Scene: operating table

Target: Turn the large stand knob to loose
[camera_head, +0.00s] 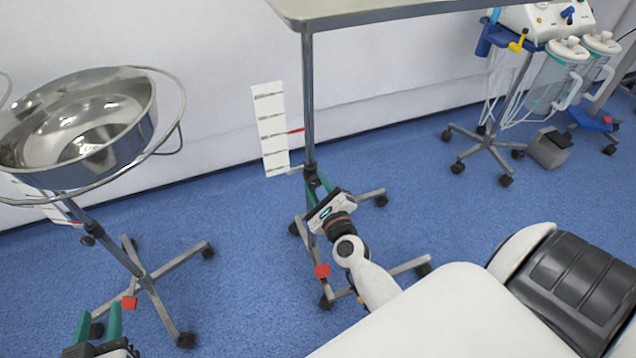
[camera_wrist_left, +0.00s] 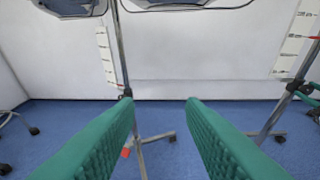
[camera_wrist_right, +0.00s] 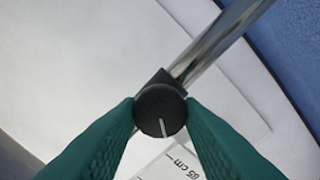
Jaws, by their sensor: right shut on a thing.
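The large stand (camera_head: 310,100) has an upright metal pole under a flat grey top. Its knob (camera_wrist_right: 157,98) is round and black with a white line, seen in the right wrist view beside the pole. The line points down and slightly right in that view. My right gripper (camera_head: 316,184) is shut on the knob, with one green finger on each side of it. My left gripper (camera_wrist_left: 162,103) is open and empty, low at the left in the head view, in front of the basin stand.
A basin stand (camera_head: 115,252) with a steel bowl (camera_head: 130,140) stands at the left. A white height scale (camera_head: 270,128) is beside the large stand's pole. A suction trolley (camera_head: 525,75) stands at the back right.

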